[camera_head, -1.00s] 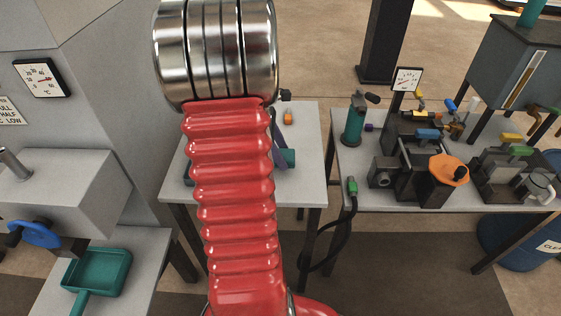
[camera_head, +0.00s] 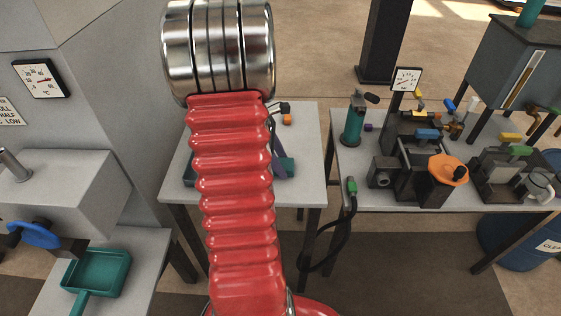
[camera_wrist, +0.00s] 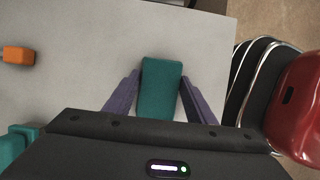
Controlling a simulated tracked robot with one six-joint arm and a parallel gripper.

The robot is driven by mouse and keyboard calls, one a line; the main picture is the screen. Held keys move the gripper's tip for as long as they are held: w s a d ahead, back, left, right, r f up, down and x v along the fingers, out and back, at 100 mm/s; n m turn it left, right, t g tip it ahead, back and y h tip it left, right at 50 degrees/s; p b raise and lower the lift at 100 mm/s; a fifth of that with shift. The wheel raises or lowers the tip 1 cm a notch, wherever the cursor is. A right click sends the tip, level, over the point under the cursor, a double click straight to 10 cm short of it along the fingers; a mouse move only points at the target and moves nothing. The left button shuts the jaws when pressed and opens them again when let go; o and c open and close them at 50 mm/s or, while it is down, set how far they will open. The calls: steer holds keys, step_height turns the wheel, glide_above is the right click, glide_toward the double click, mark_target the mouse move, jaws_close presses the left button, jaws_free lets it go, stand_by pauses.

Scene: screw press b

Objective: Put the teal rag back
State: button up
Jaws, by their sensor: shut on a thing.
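The teal rag (camera_wrist: 160,90) is a flat, block-like teal piece between the two purple fingers of my gripper (camera_wrist: 160,78) in the wrist view. The gripper is shut on it, over the small grey table. In the head view the rag (camera_head: 289,168) shows partly beside a purple finger, right of my red arm, which hides the rest of the gripper. I cannot tell whether the rag touches the table top.
A small orange block (camera_wrist: 18,55) lies on the grey table (camera_head: 308,140). Another teal object (camera_wrist: 16,145) is at the wrist view's lower left, partly cut off. The right-hand bench holds a green bottle (camera_head: 354,124) and several machines. A teal dustpan (camera_head: 97,272) lies at lower left.

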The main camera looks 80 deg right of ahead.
steer(key=o, duration=1.1)
steer(key=v, duration=1.2)
steer(key=shift+w, duration=0.1)
